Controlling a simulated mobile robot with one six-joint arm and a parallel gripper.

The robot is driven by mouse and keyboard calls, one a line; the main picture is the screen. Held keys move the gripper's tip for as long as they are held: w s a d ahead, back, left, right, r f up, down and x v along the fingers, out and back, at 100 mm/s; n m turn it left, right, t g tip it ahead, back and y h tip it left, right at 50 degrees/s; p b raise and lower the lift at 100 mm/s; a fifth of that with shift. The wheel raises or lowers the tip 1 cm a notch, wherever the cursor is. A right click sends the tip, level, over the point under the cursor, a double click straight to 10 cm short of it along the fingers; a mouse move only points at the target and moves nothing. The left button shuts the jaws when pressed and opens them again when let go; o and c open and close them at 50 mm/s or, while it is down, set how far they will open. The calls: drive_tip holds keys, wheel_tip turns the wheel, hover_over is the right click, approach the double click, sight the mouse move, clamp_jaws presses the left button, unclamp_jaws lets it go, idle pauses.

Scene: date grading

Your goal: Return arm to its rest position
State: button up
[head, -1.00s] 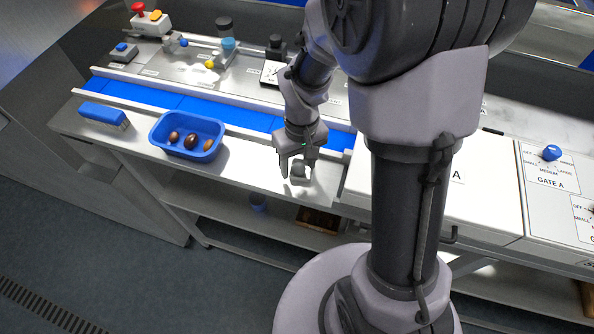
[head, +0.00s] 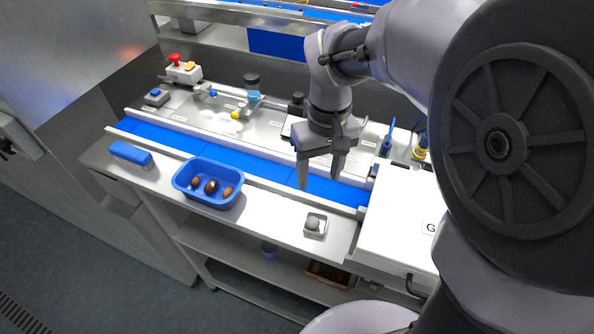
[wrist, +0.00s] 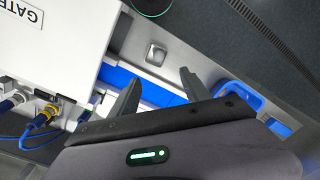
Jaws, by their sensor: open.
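My gripper (head: 319,178) is open and empty in the head view. It hangs above the blue conveyor belt, with its two fingers pointing down. In the wrist view my gripper (wrist: 155,92) shows its two dark fingers apart with nothing between them. A small pale square holder (head: 315,225) with a grey rounded top sits on the steel bench edge, below and apart from the fingers. The same holder (wrist: 156,54) shows beyond the fingers in the wrist view.
A blue tray (head: 184,185) with several brown dates stands on the bench, beside a blue block (head: 131,154). The blue belt (head: 262,172) runs behind them. A white gate box (head: 392,235) stands at right. Red and yellow buttons (head: 183,68) are at back left.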

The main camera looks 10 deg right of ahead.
drive_tip(key=s+a+f+m+t+b, duration=0.1)
drive_tip(key=s+f+m+t+b, duration=0.1)
drive_tip(key=s+f+b, duration=0.2)
drive_tip(key=s+a+f+m+t+y+b, duration=0.1)
drive_tip(key=s+f+b, duration=0.3)
drive_tip(key=f+b, duration=0.7)
drive_tip(key=s+a+f+m+t+b, duration=0.2)
drive_tip(key=s+f+b, duration=0.3)
drive_tip(key=b, duration=0.9)
wheel_tip(320, 180, down, 3)
drive_tip(key=shift+a+f+m+t+y+b, duration=0.2)
drive_tip(key=shift+a+m+t+y+b, duration=0.1)
drive_tip(key=shift+m+t, duration=0.1)
drive_tip(key=shift+d, duration=0.1)
